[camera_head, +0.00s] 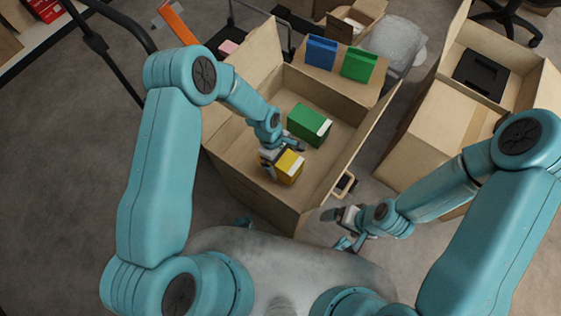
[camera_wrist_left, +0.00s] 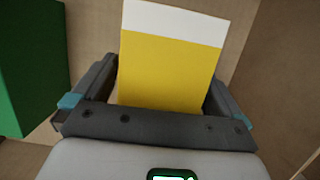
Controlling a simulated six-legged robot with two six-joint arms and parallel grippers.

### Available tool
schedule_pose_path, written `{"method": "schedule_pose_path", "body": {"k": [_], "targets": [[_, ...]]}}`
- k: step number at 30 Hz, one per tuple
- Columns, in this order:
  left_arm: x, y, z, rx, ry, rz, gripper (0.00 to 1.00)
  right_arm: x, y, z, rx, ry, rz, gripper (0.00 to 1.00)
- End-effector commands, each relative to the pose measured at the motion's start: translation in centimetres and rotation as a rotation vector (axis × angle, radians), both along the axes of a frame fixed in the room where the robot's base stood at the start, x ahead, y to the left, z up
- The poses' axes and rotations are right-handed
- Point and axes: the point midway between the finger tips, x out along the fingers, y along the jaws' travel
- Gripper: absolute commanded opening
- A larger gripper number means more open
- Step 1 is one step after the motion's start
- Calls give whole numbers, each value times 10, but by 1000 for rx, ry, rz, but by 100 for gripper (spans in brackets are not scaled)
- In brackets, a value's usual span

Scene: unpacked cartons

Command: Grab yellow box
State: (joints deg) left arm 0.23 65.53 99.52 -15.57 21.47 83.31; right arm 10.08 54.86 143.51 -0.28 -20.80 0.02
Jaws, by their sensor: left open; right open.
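The yellow box (camera_head: 290,167) with a white end stands inside the open carton (camera_head: 257,195), near its front. My left gripper (camera_head: 283,157) reaches down into the carton at the yellow box. In the left wrist view the yellow box (camera_wrist_left: 170,70) lies between the two open fingers of my left gripper (camera_wrist_left: 160,95); whether they touch it I cannot tell. A green box (camera_head: 309,124) stands behind the yellow box and shows at the left edge of the left wrist view (camera_wrist_left: 30,65). My right gripper (camera_head: 340,217) is open and empty, outside the carton at its right.
A blue box (camera_head: 321,53) and another green box (camera_head: 359,64) stand at the carton's far side. More open cartons (camera_head: 440,128) are at the right. A dark cart frame (camera_head: 110,55) stands at the left. Grey floor is clear at far left.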

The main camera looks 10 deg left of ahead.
Motion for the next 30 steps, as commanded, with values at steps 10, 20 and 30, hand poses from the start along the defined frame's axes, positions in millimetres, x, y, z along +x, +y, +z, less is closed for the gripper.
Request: {"method": "schedule_pose_path", "body": {"k": [10,20,30], "targets": [[-1,-2,-11,-1,-2,1,100,0,0,-2,0,0,0,100],[0,-2,-10,0,-3,1,32,0,0,-2,0,0,0,100],[0,-3,9,0,-5,1,31,0,0,3,0,0,0,100]]}}
